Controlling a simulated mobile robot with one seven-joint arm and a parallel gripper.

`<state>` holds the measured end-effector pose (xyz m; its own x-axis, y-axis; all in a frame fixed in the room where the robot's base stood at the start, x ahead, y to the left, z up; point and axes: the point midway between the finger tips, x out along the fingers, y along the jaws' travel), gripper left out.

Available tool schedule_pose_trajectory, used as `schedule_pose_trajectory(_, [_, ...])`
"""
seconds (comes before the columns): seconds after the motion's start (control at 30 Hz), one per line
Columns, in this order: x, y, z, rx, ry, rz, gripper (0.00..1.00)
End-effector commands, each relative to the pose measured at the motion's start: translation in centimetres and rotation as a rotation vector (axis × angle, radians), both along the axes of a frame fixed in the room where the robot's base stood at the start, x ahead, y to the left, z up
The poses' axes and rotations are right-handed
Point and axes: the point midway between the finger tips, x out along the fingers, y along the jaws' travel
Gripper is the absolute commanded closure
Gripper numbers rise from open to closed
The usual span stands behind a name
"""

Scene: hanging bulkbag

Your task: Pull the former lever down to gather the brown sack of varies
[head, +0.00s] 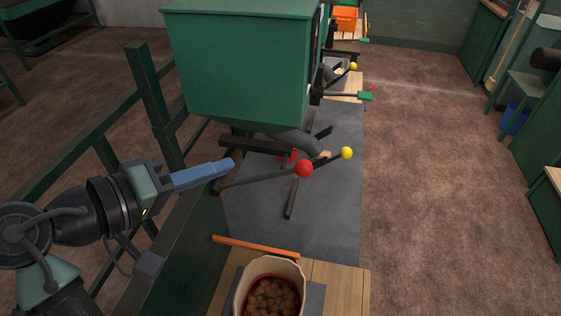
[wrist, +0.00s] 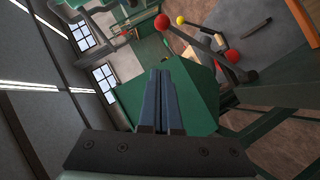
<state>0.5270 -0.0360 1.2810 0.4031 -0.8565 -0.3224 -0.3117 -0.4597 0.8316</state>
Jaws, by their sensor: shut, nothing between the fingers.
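My gripper (head: 232,164) is shut and empty, its blue fingers pressed together and pointing right. It also shows shut in the wrist view (wrist: 160,72). A dark lever with a red ball knob (head: 304,168) reaches out under the green hopper; the knob appears to the right of my fingertips, apart from them. The red knob is also in the wrist view (wrist: 162,22). A second lever with a yellow knob (head: 346,153) lies beyond it. I cannot tell which is the former lever. The brown sack (head: 298,268), open and filled with brown round lumps, stands at the bottom.
The green hopper (head: 240,70) stands above the levers, close beyond my gripper. Green frame rails (head: 85,150) run on the left. An orange bar (head: 255,246) lies near the sack. More levers and an orange bin (head: 345,18) are farther back. The floor at right is clear.

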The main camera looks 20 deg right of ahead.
Motion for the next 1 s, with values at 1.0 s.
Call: schedule_pose_trajectory(1.0, [2.4, -11.1, -5.2, 0.002, 0.000, -0.001, 1.00])
